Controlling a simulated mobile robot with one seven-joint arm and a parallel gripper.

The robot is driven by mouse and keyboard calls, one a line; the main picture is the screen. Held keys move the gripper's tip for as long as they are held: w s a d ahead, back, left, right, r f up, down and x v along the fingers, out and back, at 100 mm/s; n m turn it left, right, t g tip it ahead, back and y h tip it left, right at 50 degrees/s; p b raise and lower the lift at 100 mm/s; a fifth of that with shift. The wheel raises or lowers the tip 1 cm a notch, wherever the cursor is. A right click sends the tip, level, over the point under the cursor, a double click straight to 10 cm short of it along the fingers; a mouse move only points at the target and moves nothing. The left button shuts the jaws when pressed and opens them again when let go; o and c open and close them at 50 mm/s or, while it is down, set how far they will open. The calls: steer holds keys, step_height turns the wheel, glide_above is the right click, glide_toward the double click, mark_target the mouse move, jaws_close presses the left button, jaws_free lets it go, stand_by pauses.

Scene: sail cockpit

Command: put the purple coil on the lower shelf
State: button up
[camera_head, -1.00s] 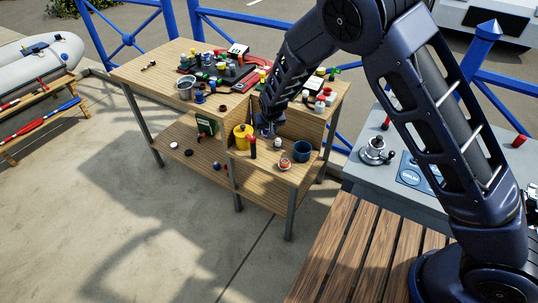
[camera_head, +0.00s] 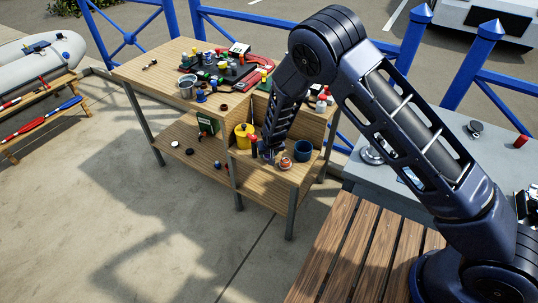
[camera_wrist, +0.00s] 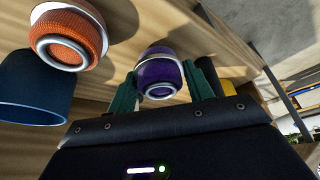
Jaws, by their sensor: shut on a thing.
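The purple coil (camera_wrist: 158,72), a squat spool with a pale ring at its end, sits between the two green fingers of my gripper (camera_wrist: 162,88) in the wrist view. My gripper is shut on it. In the head view my gripper (camera_head: 270,155) is low at the raised shelf of the workbench (camera_head: 255,168), and the arm hides the coil there. I cannot tell whether the coil touches the shelf. The long lower shelf (camera_head: 180,158) runs along the left under the bench top; its board also shows below the raised shelf (camera_head: 262,193).
An orange coil (camera_head: 286,163) and a blue cup (camera_head: 303,151) stand just right of my gripper. A yellow bucket (camera_head: 243,137) stands to its left. A green box (camera_head: 207,124) and small round pieces (camera_head: 189,152) are on the lower shelf, with bare board between.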

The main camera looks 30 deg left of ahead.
steer(key=shift+f, duration=0.4)
steer(key=shift+f, duration=0.1)
steer(key=o, duration=1)
steer(key=shift+o, duration=0.2)
steer(key=v, duration=1.2)
